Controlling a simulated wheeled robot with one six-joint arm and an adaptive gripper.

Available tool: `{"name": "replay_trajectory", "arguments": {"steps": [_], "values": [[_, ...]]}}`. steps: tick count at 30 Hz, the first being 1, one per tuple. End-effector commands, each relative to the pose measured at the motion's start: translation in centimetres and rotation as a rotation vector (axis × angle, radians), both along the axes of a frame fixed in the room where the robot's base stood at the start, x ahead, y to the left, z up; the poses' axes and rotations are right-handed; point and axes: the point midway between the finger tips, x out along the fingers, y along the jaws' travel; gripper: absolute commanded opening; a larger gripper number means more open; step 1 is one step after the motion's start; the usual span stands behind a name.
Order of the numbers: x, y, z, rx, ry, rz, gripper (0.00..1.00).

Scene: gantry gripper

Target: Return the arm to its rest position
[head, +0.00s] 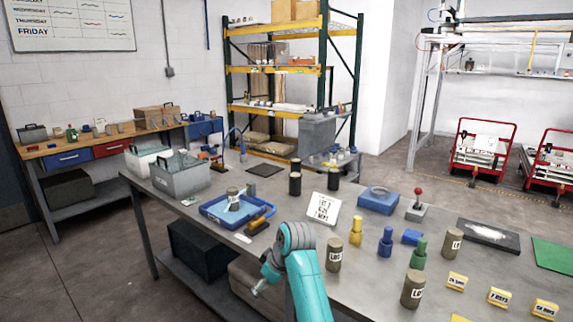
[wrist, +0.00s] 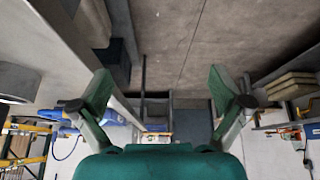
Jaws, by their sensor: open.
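My arm (head: 310,285) is teal with a grey joint and rises from the bottom middle of the head view, in front of the table's near edge. My gripper (wrist: 160,82) shows in the wrist view with its two green fingers spread wide apart. Nothing is between the fingers; bare floor shows beyond them.
The grey table (head: 290,205) bears a blue tray (head: 208,210) with a can in it, a white sign (head: 324,208), several labelled cans and coloured bottles. A dark bin (head: 198,250) sits under it. Floor (head: 90,260) is clear at left.

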Motion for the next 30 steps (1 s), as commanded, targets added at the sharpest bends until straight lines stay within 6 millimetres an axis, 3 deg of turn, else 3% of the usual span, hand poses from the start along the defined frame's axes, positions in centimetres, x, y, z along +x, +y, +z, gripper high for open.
{"name": "replay_trajectory", "arguments": {"steps": [1,6,15,24,30], "values": [[-0.5,-0.5,-2.0,0.004,-0.002,-0.021,1.0],[-2.5,-2.6,-8.3,0.031,-0.042,-0.112,1.0],[-7.9,-6.7,-17.8,0.078,-0.122,-0.275,1.0],[-15.4,-11.0,-24.2,0.121,-0.211,-0.421,1.0],[-21.2,-13.7,-26.8,0.15,-0.271,-0.511,1.0]]}}
